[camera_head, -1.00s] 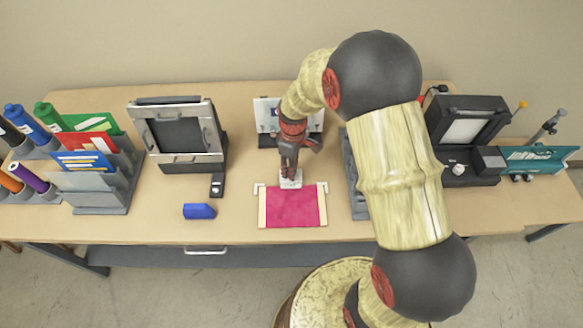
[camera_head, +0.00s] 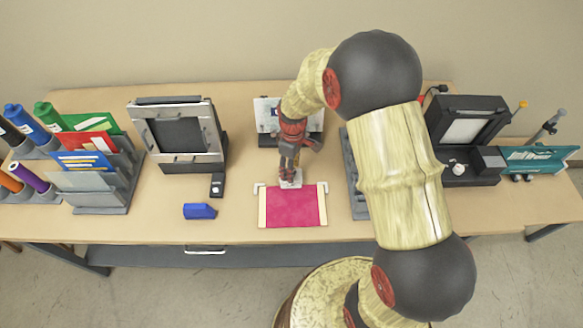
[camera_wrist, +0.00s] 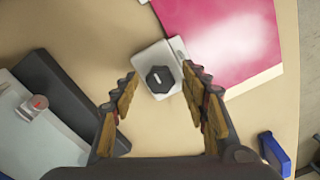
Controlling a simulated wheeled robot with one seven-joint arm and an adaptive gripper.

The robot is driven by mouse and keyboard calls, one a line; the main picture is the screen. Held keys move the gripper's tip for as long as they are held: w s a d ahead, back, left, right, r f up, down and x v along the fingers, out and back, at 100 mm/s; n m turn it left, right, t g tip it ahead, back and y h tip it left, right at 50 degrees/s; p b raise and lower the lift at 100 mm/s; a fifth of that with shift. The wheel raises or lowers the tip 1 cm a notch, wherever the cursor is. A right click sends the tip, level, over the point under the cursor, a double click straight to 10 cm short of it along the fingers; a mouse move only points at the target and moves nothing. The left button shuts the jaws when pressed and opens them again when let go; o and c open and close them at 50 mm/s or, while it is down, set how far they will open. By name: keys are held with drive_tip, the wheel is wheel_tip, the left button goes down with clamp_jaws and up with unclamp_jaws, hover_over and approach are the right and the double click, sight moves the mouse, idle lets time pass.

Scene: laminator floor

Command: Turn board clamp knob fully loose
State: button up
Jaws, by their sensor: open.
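The board clamp knob (camera_wrist: 160,79) is a dark, many-sided knob with a light mark on top, seen in the wrist view. It sits on a pale metal clamp block (camera_wrist: 152,59) at the edge of the board with the pink sheet (camera_wrist: 225,35). In the head view the pink sheet (camera_head: 292,207) lies on the table, and my gripper covers the knob. My gripper (camera_wrist: 164,82) is open, with one finger on each side of the knob and gaps showing on both sides. In the head view my gripper (camera_head: 291,180) points down over the clamp block.
A blue block (camera_head: 199,211) lies left of the board. A framed machine (camera_head: 180,133) stands at the back left, and a small stand (camera_head: 268,117) is behind the board. A grey tray (camera_head: 355,180) is close on the right. Bare table surrounds the board's front left.

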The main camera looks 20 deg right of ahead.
wheel_tip(320, 180, up, 12)
drive_tip(key=shift+w+d, duration=0.15)
idle(0.3)
idle(0.5)
drive_tip(key=s+r+m+t+b, duration=0.1)
drive_tip(key=s+r+m+t, duration=0.2)
drive_tip(key=s+r, duration=0.5)
drive_tip(key=s+r+m+t+b, duration=0.1)
drive_tip(key=s+r+m, duration=0.5)
drive_tip(key=s, duration=0.8)
wheel_tip(320, 180, up, 3)
drive_tip(key=shift+s+a+r+t+b, duration=0.15)
drive_tip(key=shift+t+b, duration=0.25)
drive_tip(key=shift+t, duration=0.5)
